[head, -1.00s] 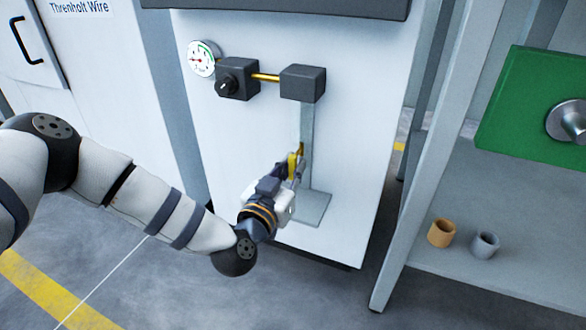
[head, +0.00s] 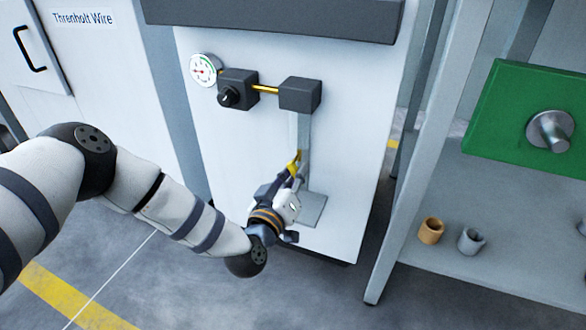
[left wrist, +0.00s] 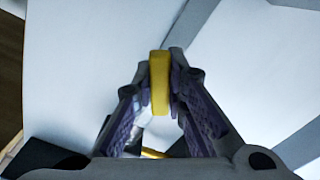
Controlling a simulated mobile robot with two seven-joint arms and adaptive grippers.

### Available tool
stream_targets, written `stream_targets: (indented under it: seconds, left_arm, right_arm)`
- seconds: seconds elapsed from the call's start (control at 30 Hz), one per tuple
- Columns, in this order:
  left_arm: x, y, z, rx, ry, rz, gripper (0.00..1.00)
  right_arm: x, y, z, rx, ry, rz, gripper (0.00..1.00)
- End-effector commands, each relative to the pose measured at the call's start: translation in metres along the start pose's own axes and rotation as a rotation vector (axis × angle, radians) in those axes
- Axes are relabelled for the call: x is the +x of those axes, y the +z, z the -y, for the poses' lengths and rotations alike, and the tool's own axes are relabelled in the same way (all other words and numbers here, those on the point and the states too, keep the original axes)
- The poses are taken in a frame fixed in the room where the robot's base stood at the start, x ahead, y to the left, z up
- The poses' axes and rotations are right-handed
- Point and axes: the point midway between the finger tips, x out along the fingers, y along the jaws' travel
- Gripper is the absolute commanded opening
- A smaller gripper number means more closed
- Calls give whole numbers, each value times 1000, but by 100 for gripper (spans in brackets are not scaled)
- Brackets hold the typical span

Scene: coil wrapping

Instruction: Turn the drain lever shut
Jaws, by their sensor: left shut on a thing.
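The drain lever, a yellow handle (head: 294,163), sits low on the front of the white cabinet, beside a grey vertical pipe. In the left wrist view the yellow handle (left wrist: 159,82) stands between the two fingers of my left gripper (left wrist: 161,88). My left gripper (head: 291,172) reaches it from below and is shut on it. The fingers hide the lever's lower part and its pivot. My right gripper is in neither view.
Above are a pressure gauge (head: 205,69), a dark block with a black knob (head: 228,97) and another dark block (head: 300,95). A grey plate (head: 312,209) lies below the pipe. At right, a shelf (head: 480,260) holds an orange cup (head: 431,231) and a grey cup (head: 471,240).

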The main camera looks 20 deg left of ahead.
Motion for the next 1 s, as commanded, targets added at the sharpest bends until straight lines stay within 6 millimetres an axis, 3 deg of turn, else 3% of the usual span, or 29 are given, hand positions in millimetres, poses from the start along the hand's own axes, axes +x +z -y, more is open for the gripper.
stream_targets:
  seconds: [1.0]
  left_arm:
    - [-1,-7,-20,-897,0,6,0]
  right_arm:
    - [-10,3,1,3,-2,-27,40]
